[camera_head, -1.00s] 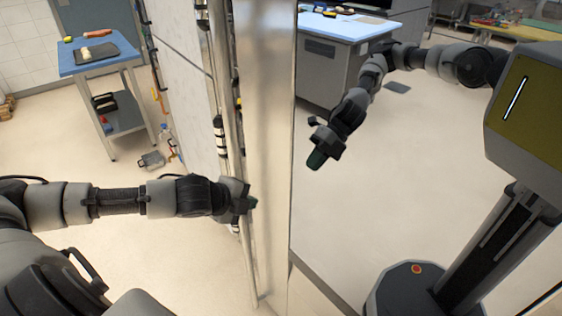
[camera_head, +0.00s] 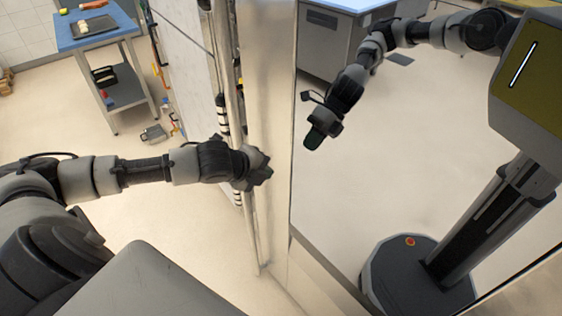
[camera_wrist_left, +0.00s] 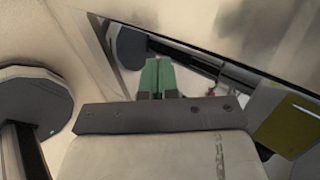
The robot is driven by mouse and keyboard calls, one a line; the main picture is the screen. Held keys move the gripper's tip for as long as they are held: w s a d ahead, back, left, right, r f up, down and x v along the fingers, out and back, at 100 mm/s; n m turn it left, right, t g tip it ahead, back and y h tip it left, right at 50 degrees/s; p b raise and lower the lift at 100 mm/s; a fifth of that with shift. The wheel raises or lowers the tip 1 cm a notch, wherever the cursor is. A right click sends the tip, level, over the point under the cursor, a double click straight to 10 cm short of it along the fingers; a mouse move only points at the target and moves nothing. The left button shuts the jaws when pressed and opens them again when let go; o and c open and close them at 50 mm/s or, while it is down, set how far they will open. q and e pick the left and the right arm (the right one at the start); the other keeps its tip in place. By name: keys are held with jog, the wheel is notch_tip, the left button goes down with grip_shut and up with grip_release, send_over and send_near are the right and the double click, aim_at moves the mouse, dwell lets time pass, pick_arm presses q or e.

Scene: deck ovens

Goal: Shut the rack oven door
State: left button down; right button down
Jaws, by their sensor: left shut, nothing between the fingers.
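The rack oven door (camera_head: 266,90) stands as a tall metal panel through the middle of the head view, with a shiny mirror-like pane on its right. Vertical bars (camera_head: 231,70) run along its left edge. My left gripper (camera_head: 264,168) is in front of the metal strip of the door; its fingertips are close to it, but I cannot tell if they touch. In the left wrist view its green fingers (camera_wrist_left: 158,76) are shut together and empty, facing a reflecting surface. My right gripper is not in view.
The pane seems to reflect my own arm, head and base. A blue-topped table (camera_head: 95,32) with a dark tray (camera_head: 92,27) stands at the back left. A small grey item (camera_head: 153,133) lies on the floor near it.

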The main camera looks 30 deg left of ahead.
aim_at(288, 166)
pick_arm(q)
jog(key=w, duration=0.1)
jog(key=w+p, duration=0.1)
jog(key=w+d+f, duration=0.1)
jog(key=shift+w+d, duration=0.1)
jog(key=shift+w, duration=0.2)
jog(key=shift+w+d+f+p, duration=0.1)
jog(key=shift+w+d+p, duration=0.05)
jog(key=shift+w, duration=0.25)
jog(key=shift+w+d+f+p, duration=0.1)
jog(key=shift+w+p, duration=0.05)
jog(key=shift+w, duration=0.25)
